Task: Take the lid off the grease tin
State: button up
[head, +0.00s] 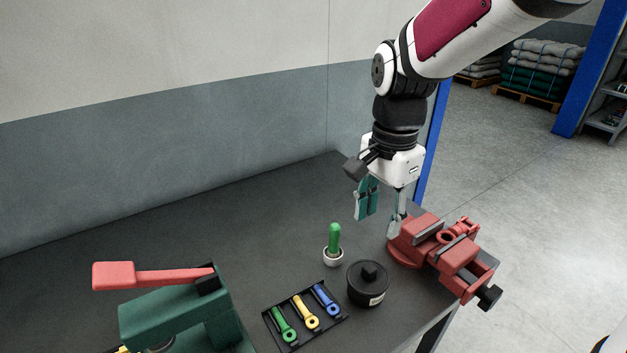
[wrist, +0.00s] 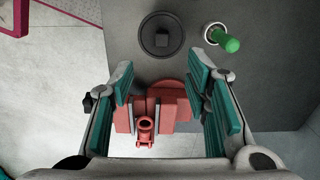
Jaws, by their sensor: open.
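The grease tin (head: 367,292) is a round black tin with a pale label low on its side, standing on the dark bench. Its lid (head: 372,271) is on top and has a square black knob. In the wrist view the lid (wrist: 162,35) shows from above, beyond my fingertips. My gripper (head: 382,212) is open and empty, above the bench and behind the tin, beside the red vise. In the wrist view my gripper (wrist: 168,82) has its fingers spread wide over the vise, with nothing between them at their height.
A red vise (head: 445,250) sits at the bench's right edge. A green-handled tool (head: 334,240) stands in a white cup left of the tin. A black tray (head: 303,318) holds green, yellow and blue tools. A green press with a red lever (head: 165,277) is at left. The back bench is clear.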

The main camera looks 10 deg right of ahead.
send_over(370, 268)
jog(key=shift+m, duration=0.3)
jog(key=f, duration=0.9)
jog(key=shift+w+a+b, duration=0.25)
jog(key=shift+b, duration=0.05)
jog(key=shift+s+d+f, duration=0.1)
jog(key=shift+d+f, duration=0.05)
jog(key=shift+f, duration=1.25)
jog(key=shift+s+d+f, duration=0.1)
jog(key=shift+d+f, duration=0.05)
jog(key=shift+f, duration=1.25)
grip_shut()
